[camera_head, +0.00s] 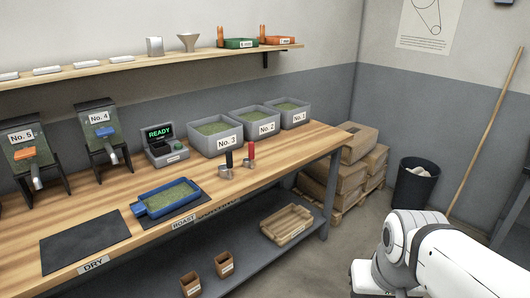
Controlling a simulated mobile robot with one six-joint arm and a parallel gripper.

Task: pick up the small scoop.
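Two small metal cups with upright handles, which look like scoops, stand on the wooden workbench (110,215) in front of the grey bins. One has a black handle (229,160) and stands on the left. The other has a red handle (251,152) and stands just to its right. They look close in size, and I cannot tell for sure which is the smaller. Nothing holds either one. My white arm shows at the lower right, well away from both, beyond the bench's right end. My gripper is not in view.
Three grey bins (217,144) of green beans stand behind the scoops. A blue tray (143,208) of beans and a READY display unit (164,153) are to the left. A shelf (120,66) hangs above. Sacks (347,178) and a dark bin (413,190) stand right of the bench.

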